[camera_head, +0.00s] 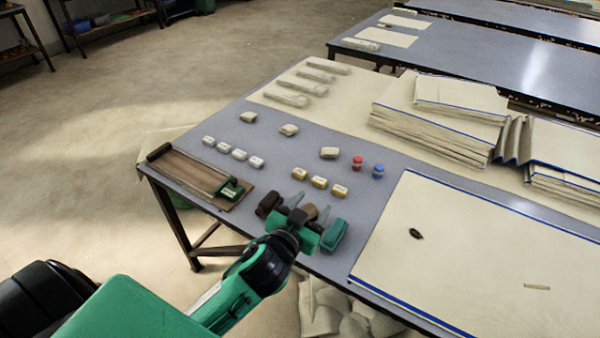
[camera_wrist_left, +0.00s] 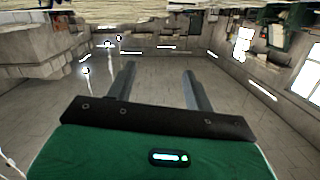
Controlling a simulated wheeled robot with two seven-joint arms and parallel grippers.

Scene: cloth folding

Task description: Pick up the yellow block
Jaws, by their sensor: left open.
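Several small blocks with yellow sides and pale tops stand in a short row near the middle of the table in the head view: a left one (camera_head: 299,173), a middle one (camera_head: 319,181) and a right one (camera_head: 338,190). My left gripper (camera_head: 310,205) is just in front of this row, on the near side, with its fingers apart. In the left wrist view my left gripper (camera_wrist_left: 158,88) shows two parallel fingers spread wide with nothing between them. No yellow block shows in that view. My right gripper is not in view.
Several white blocks (camera_head: 239,154) and a brown board (camera_head: 187,176) lie to the left. A red-topped item (camera_head: 357,162) and a blue-topped item (camera_head: 378,171) stand right of the yellow row. A large cream sheet (camera_head: 470,250) covers the table's right. Folded cloth stacks (camera_head: 430,130) stand behind.

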